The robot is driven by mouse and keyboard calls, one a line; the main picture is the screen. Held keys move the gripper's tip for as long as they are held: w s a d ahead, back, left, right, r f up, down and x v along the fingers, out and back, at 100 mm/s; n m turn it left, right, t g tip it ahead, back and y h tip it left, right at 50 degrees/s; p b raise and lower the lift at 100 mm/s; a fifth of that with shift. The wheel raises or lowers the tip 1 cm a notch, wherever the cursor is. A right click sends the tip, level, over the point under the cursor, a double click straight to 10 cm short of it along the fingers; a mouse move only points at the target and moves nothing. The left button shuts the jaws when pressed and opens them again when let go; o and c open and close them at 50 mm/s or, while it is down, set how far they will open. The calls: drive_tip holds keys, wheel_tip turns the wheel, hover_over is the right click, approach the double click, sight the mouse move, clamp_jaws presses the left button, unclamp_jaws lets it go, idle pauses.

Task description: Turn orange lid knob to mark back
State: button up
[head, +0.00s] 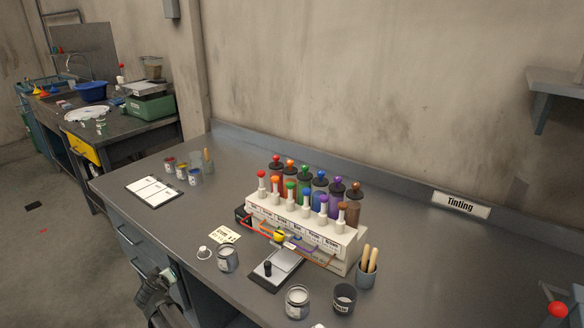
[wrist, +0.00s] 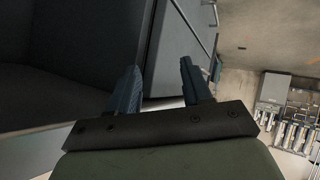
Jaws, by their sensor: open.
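The tinting dispenser (head: 352,240) stands on the grey bench, with a back row of coloured canisters and a front row of pumps with coloured tops. The orange lid knob (head: 290,163) sits on the second canister from the left in the back row. An orange-topped pump (head: 275,181) stands in front of it. Marks on the lid are too small to make out. My gripper (wrist: 159,65) is open and empty in the wrist view, facing the bench's front and drawers. In the head view my dark arm end (head: 155,288) is at the bench's front edge, well away from the knob.
In front of the dispenser are a small scale (head: 277,269), several paint pots and a cup of wooden sticks (head: 367,272). A clipboard (head: 153,190) lies at left. A "Tinting" sign (head: 461,205) stands at right. The right side of the bench is mostly clear.

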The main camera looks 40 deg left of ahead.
drive_tip(key=s+a+r+n+t+y, duration=0.1)
drive_tip(key=s+a+r, duration=0.2)
drive_tip(key=r, duration=0.6)
drive_tip(key=s+a+r+t+y, duration=0.1)
drive_tip(key=s+a+r, duration=0.15)
drive_tip(key=r, duration=0.55)
wheel_tip(320, 180, up, 30)
drive_tip(key=m+g+h, duration=0.7)
drive_tip(key=m+g, duration=0.3)
drive_tip(key=m, duration=2.1)
hover_over(291, 161)
drive_tip(key=w+d, duration=0.1)
drive_tip(key=d, duration=0.4)
drive_tip(key=x, duration=1.3)
drive_tip(key=shift+w+a, duration=0.1)
drive_tip(key=shift+w, duration=0.05)
